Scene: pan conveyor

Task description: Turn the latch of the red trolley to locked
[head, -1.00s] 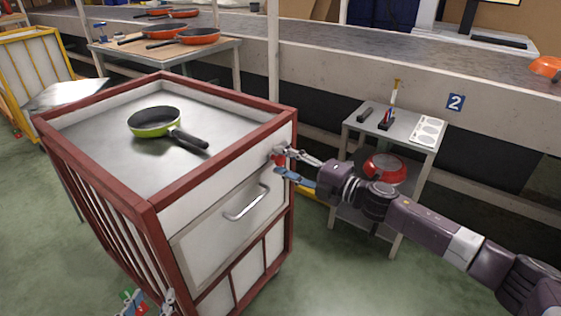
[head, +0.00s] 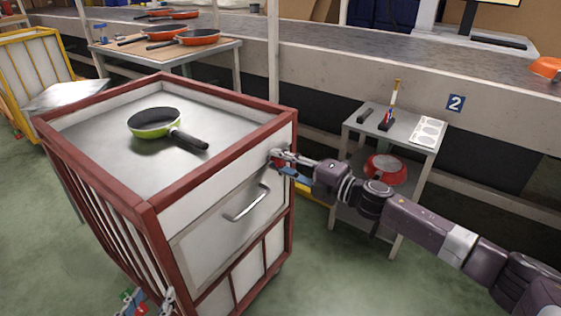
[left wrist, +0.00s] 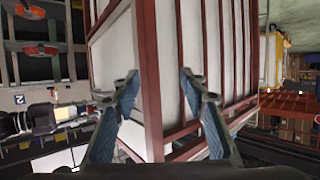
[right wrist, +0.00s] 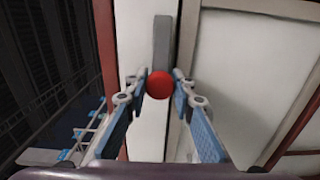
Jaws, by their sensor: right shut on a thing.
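The red trolley (head: 150,209) stands at the left of the head view, with a red frame and white panels. Its latch, a grey bar (right wrist: 162,42) with a red knob (right wrist: 159,84), is on the white front panel near the right post. In the right wrist view the bar runs straight up from the knob. My right gripper (right wrist: 159,88) is shut on the knob; in the head view it largely hides the latch. My left gripper (left wrist: 158,84) is open and empty, its fingers apart in front of the trolley's corner post; only its tips show at the head view's bottom edge.
A green pan (head: 152,124) lies on the trolley's top. Below the latch is a drawer with a metal handle (head: 246,203). A small grey side table (head: 372,126) stands to the right, with a red pan (head: 385,170) on its lower shelf. The conveyor (head: 330,52) runs behind.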

